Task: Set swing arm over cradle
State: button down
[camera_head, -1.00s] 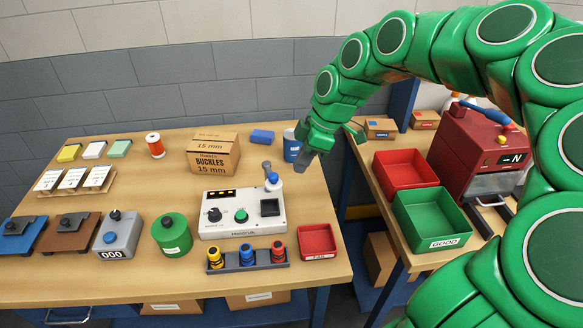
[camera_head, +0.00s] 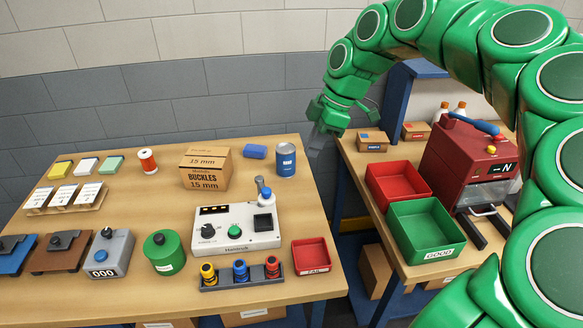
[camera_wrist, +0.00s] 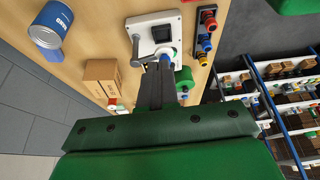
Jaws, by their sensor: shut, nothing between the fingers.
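The white control box (camera_head: 238,238) stands on the wooden table in the head view. A grey arm (camera_head: 260,184) with a blue knob (camera_head: 266,197) rises at its back right; I take this for the swing arm. A black square (camera_head: 263,222) lies just in front of it on the box top, perhaps the cradle. The wrist view shows the box top (camera_wrist: 146,22), the grey arm (camera_wrist: 136,46) and the black square (camera_wrist: 161,33). My gripper (camera_head: 315,146) is shut and empty, above and behind the box, to its right. In the wrist view its fingers (camera_wrist: 157,72) overlap the knob's side, but stay apart from it.
A blue can (camera_head: 286,163) and a carton (camera_head: 204,171) stand behind the box. A rack of coloured plugs (camera_head: 241,281) and a red tray (camera_head: 311,257) are in front. A green bin (camera_head: 426,233) and red bin (camera_head: 397,183) are on the right table.

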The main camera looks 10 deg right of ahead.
jog(key=x, duration=1)
send_over(273, 196)
jog(key=d, duration=0.2)
jog(key=shift+r, duration=0.1)
jog(key=shift+s+a+m, duration=0.5)
jog(key=shift+a+m, duration=0.1)
jog(key=shift+a, duration=0.2)
jog(key=shift+d, duration=0.1)
